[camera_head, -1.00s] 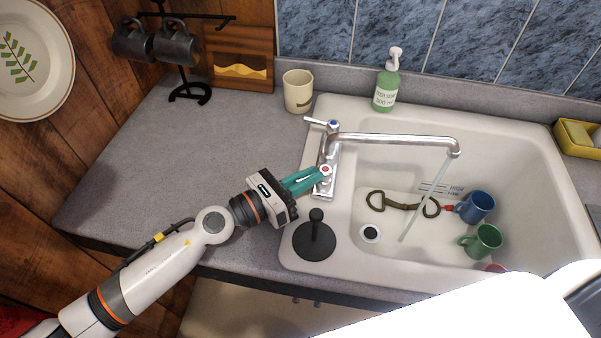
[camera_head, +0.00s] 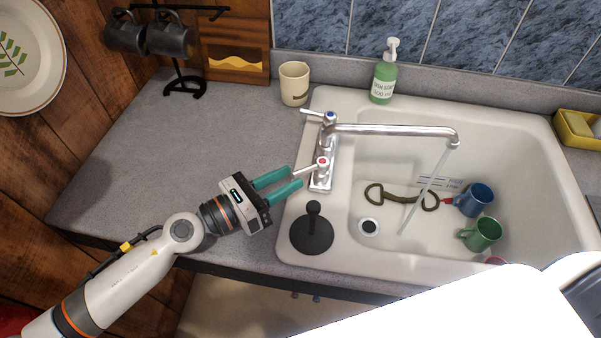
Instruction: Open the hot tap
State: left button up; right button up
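The hot tap (camera_head: 322,163) is the lever handle with the red-marked cap at the near end of the chrome faucet base. Its lever points left, towards my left gripper. The cold tap (camera_head: 329,117), with a blue-marked cap, is at the far end. Water runs from the spout (camera_head: 452,139) into the sink. My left gripper (camera_head: 296,178) is open, with its teal fingers apart and nothing held. Its fingertips are just left of the hot tap, near the lever's end; I cannot tell if they touch it. My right gripper is not in view.
A black plunger-like object (camera_head: 312,233) stands on the sink's near left corner. The white sink (camera_head: 545,165) holds a blue mug (camera_head: 475,199), a green mug (camera_head: 482,235) and a strap (camera_head: 400,197). A cream cup (camera_head: 294,84) and soap bottle (camera_head: 384,78) stand behind.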

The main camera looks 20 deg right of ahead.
pick_arm(q)
jog(key=b+v, duration=0.2)
jog(key=v, duration=0.4)
jog(key=shift+a+f, duration=0.1)
jog(key=shift+a, duration=0.05)
jog(key=shift+s+a, duration=0.2)
jog(key=shift+a, duration=0.2)
